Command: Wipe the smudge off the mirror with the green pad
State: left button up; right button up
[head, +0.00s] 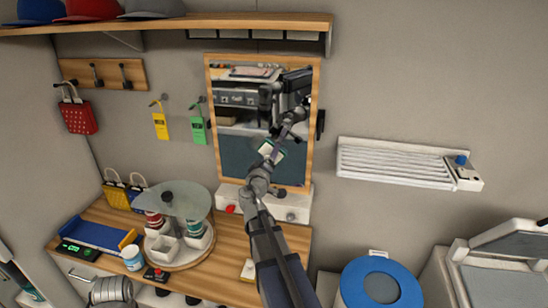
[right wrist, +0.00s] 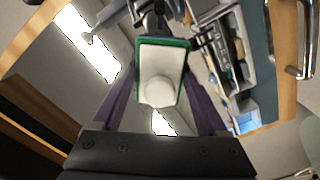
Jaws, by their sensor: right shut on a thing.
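The mirror (head: 238,157) hangs on the wall in a wooden frame, and it reflects the room and my arm. My right gripper (head: 268,155) is in front of its lower middle. It is shut on the green pad (head: 272,151), a small block with a green edge and a pale body. In the right wrist view the pad (right wrist: 161,62) sits between the fingers, close to the mirror; I cannot tell whether it touches the glass. I cannot make out the smudge; it may be hidden by the arm or reflections. My left gripper is not in view.
A shelf with caps (head: 150,22) runs above the mirror. Below stand a white ledge (head: 297,207) and a wooden counter (head: 225,262) with a round tiered stand (head: 176,200). A white rack (head: 395,163) is on the right wall, above a blue-lidded bin (head: 352,290).

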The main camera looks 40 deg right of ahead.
aim_at(259, 152)
jog(key=shift+w+a, duration=1.35)
jog(key=shift+w, duration=0.1)
jog(key=shift+w, duration=0.15)
jog(key=shift+w+a, duration=1.2)
jog(key=shift+w, duration=0.25)
jog(key=shift+r+p, duration=1.2)
jog(key=shift+p, duration=0.05)
jog(key=shift+f, duration=0.1)
jog(key=shift+s+d, duration=0.1)
jog(key=shift+s, duration=0.1)
jog(key=shift+s+d, duration=1.25)
jog(key=shift+s, duration=0.1)
